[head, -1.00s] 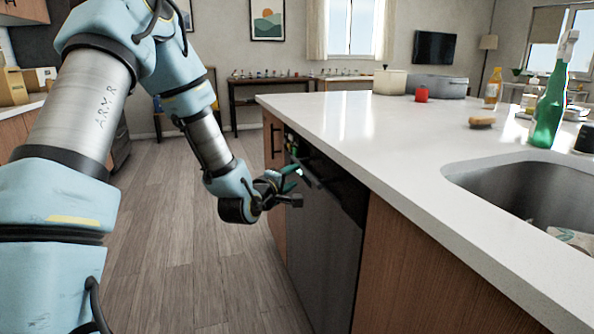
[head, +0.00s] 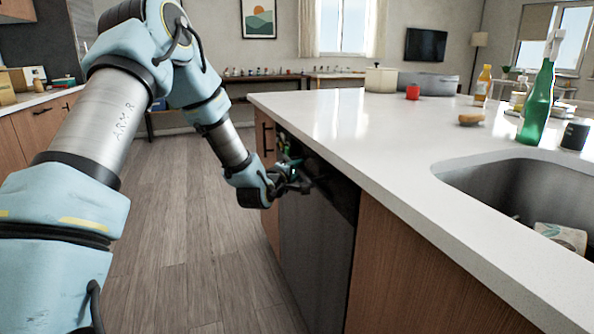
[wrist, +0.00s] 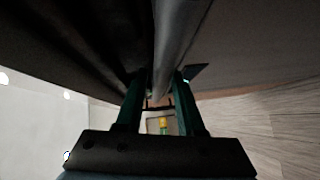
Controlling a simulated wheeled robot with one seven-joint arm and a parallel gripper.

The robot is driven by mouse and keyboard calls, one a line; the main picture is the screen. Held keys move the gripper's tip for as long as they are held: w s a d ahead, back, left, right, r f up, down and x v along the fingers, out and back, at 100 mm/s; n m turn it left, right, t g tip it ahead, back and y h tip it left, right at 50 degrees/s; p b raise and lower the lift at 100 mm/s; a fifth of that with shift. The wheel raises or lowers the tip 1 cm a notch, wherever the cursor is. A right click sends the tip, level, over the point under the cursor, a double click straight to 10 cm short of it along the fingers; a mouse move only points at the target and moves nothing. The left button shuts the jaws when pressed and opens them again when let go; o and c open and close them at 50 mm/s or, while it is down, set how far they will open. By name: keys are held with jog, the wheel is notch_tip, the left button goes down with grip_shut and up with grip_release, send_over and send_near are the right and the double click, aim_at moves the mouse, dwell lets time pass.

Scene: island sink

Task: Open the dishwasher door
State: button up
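The dishwasher (head: 316,245) is a dark panel set into the wooden island front under the white counter, and its door looks shut and upright. My gripper (head: 298,182) is at the upper part of the door, close to the handle, and hides part of it. In the wrist view, the two green fingers of my gripper (wrist: 158,92) are apart. A grey bar, seemingly the door handle (wrist: 176,45), runs between and beyond the fingertips. I cannot tell whether either finger touches it.
The white counter (head: 400,150) overhangs the dishwasher from above. A sink (head: 500,190), a green bottle (head: 537,105) and a red object (head: 412,92) are on its top. Wooden cabinet panels (head: 410,270) flank the door. The wooden floor (head: 190,240) to the left is clear.

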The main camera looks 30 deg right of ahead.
grip_shut()
dwell(1.1)
